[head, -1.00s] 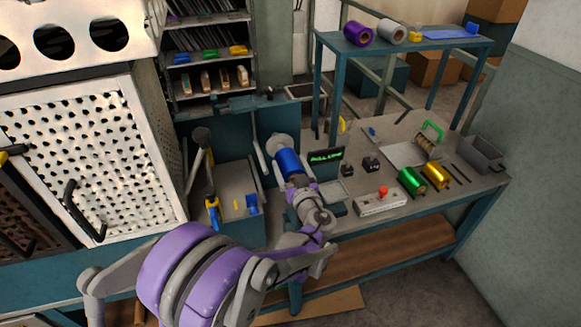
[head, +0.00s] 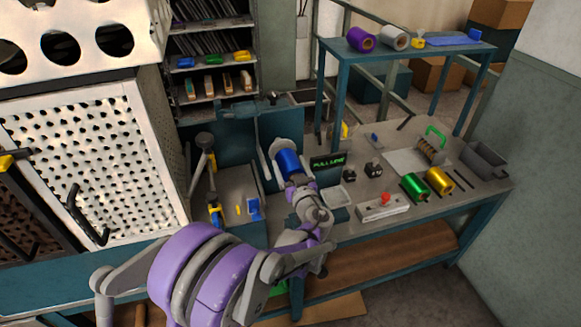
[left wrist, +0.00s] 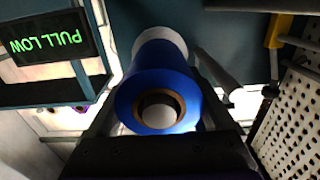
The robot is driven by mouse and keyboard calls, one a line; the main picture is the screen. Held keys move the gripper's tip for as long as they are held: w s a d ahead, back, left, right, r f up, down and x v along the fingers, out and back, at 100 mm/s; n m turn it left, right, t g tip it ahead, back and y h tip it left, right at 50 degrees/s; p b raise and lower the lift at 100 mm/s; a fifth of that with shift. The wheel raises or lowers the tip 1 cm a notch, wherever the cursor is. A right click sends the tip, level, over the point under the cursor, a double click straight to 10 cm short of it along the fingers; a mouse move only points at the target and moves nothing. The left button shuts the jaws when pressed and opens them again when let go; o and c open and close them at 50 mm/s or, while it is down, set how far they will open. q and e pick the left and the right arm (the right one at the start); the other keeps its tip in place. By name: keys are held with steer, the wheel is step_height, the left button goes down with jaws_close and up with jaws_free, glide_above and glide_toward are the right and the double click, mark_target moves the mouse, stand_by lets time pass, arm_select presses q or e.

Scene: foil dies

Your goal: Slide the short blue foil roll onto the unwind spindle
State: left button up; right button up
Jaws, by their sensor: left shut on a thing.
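The short blue foil roll (head: 288,163) is at the unwind station in the head view. My left gripper (head: 293,180) is shut on it, with a finger on each side of the roll (left wrist: 150,82) in the left wrist view. There the roll's brown core ring faces me, and something pale fills the bore. I cannot tell whether that is the spindle end. A pale round part (left wrist: 165,38) lies just beyond the roll's far end. The spindle's shaft is hidden by the roll. My right gripper is not in view.
A "PULL LOW" display (head: 327,162) stands close right of the roll. Green (head: 414,186) and gold (head: 439,181) rolls lie on the bench. Purple (head: 361,38) and silver (head: 395,38) rolls lie on the raised shelf. A perforated white panel (head: 85,160) stands at left.

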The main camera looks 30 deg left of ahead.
arm_select(q)
steer(key=shift+w+a, duration=0.35)
steer(key=shift+a, duration=0.05)
steer(key=v, duration=1.3)
stand_by(2.2)
steer(key=shift+a, duration=0.1)
steer(key=shift+x, duration=3.4)
stand_by(0.6)
